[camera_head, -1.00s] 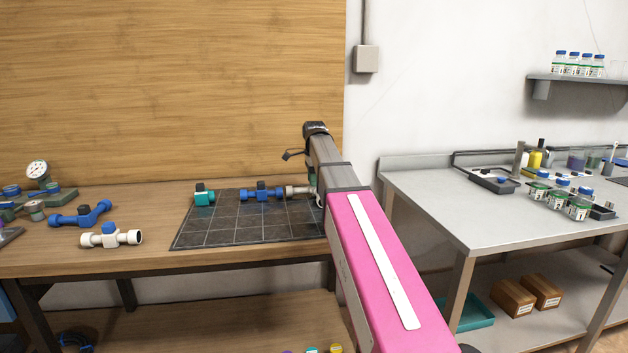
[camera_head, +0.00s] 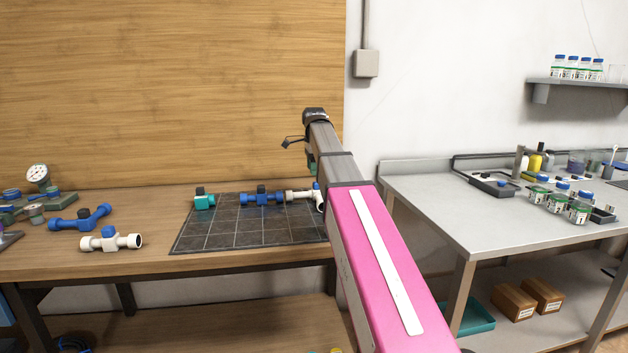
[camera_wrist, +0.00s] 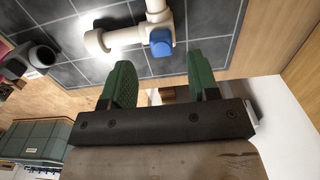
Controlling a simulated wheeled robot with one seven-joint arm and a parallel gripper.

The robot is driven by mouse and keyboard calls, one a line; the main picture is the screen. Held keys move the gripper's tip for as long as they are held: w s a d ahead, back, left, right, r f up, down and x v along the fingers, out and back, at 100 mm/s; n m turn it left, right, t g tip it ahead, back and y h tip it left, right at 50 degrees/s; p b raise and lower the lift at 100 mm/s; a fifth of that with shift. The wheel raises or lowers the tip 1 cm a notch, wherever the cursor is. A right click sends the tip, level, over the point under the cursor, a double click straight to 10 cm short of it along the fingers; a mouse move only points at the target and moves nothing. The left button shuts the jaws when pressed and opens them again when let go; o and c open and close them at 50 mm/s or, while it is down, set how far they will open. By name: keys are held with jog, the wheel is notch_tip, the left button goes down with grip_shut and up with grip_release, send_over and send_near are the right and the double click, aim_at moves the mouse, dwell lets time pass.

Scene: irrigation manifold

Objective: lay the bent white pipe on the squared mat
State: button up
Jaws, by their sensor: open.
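The bent white pipe (camera_head: 303,195) lies on the right part of the dark squared mat (camera_head: 235,239), close to the blue fitting on its left. In the wrist view, the white pipe (camera_wrist: 128,36) with its blue cap rests on the mat's squares (camera_wrist: 75,48), just beyond my fingertips. My gripper (camera_wrist: 158,72) has its two green fingers spread apart, with nothing between them. In the head view, my arm hides most of the gripper and the mat's right edge.
A blue fitting (camera_head: 262,196) and a teal fitting (camera_head: 204,201) lie along the mat's back. Left of the mat are a white fitting with a blue knob (camera_head: 110,240), a bent blue pipe (camera_head: 80,218) and a gauge (camera_head: 37,173). The mat's front is clear.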

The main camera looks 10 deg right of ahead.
notch_tip(320, 180, up, 6)
dwell(0.4)
